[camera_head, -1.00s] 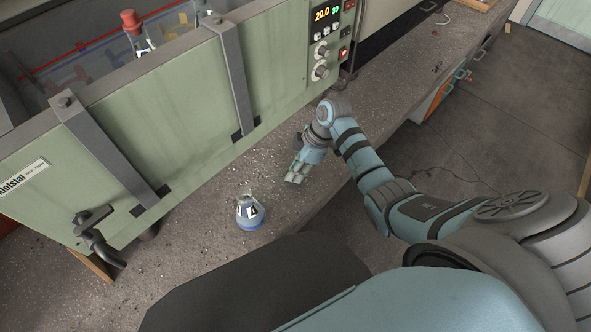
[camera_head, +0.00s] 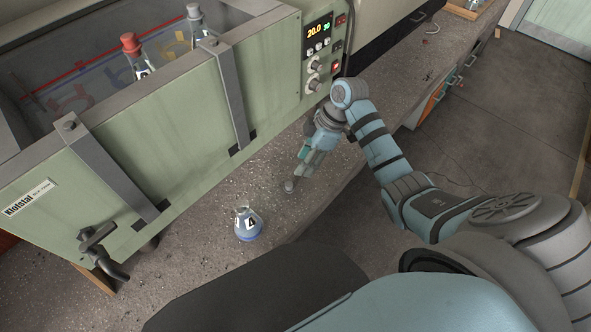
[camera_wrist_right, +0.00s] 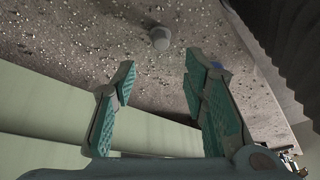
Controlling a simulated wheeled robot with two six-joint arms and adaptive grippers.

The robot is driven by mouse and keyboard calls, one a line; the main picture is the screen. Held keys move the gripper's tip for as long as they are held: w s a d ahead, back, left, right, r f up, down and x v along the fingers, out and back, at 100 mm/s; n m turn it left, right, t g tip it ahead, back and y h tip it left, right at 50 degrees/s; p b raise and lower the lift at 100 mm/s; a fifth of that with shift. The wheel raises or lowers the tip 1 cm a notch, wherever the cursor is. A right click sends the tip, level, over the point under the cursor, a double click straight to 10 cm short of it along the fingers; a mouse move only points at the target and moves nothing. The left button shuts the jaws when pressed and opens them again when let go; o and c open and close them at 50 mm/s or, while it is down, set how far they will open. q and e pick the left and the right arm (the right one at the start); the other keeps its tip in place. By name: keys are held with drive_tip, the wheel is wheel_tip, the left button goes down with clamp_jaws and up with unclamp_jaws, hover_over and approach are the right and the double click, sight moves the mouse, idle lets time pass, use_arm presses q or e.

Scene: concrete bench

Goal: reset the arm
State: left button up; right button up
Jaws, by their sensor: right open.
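My right gripper (camera_head: 305,172) is above the bench, in front of the green bath; its fingers point down toward the bench. In the right wrist view my right gripper (camera_wrist_right: 155,85) has its two teal-padded fingers spread apart with nothing between them. A small grey knob-like piece (camera_head: 289,186) rests on the bench just beyond the fingertips, apart from them; it also shows in the right wrist view (camera_wrist_right: 160,38). My left gripper is not in view.
A flask with blue liquid (camera_head: 248,226) stands on the bench left of the grey piece. The green bath (camera_head: 185,135), with a red-capped bottle (camera_head: 133,52) and another bottle (camera_head: 196,20) inside, borders the bench's back. The bench top (camera_head: 205,240) is clear around the flask.

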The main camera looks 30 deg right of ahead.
drive_tip(key=shift+v, duration=1.15)
